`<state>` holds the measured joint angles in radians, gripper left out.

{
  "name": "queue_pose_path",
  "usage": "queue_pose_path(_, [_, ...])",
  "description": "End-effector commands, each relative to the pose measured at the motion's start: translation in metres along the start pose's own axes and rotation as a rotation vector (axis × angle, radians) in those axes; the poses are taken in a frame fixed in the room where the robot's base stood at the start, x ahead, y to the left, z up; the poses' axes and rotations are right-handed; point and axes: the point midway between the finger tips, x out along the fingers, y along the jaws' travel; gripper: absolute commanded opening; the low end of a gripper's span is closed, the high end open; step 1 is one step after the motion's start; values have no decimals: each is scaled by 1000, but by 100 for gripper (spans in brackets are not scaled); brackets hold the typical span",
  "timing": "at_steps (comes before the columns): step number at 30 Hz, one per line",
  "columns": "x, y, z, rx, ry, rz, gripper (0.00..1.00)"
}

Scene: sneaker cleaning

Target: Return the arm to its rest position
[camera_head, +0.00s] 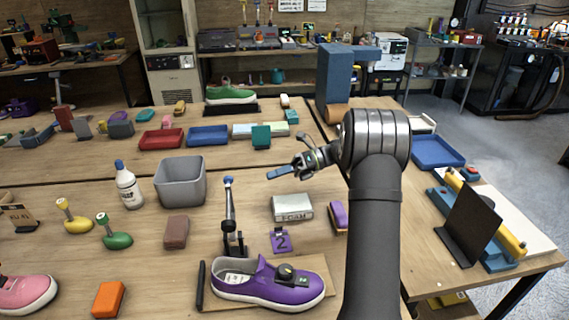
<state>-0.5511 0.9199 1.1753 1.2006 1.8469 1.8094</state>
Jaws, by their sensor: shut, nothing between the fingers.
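My gripper (297,168) is at the end of my arm, above the middle of the table. Its fingers point left and look closed, with nothing held. It is apart from the things below it. A purple sneaker (300,293) lies on a board in front, toe to the right, with a dark round knob-like item on it. My upright arm link hides part of the table at the right.
A grey bin (181,184) and a white bottle (128,186) stand at the left. A thin upright stand (230,215) rises behind the sneaker. A blue post (335,82) stands behind my arm. A dark panel (470,222) stands at the right.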

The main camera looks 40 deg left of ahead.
Motion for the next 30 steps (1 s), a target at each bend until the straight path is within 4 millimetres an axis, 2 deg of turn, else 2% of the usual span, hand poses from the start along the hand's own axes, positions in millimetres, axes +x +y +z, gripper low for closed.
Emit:
queue_pose_path(10, [-1,0,0,0,1,1,0])
queue_pose_path(14, [6,2,1,1,1,2,0])
queue_pose_path(24, [58,12,10,1,1,0,0])
queue_pose_path(30, [81,16,13,2,0,-3,0])
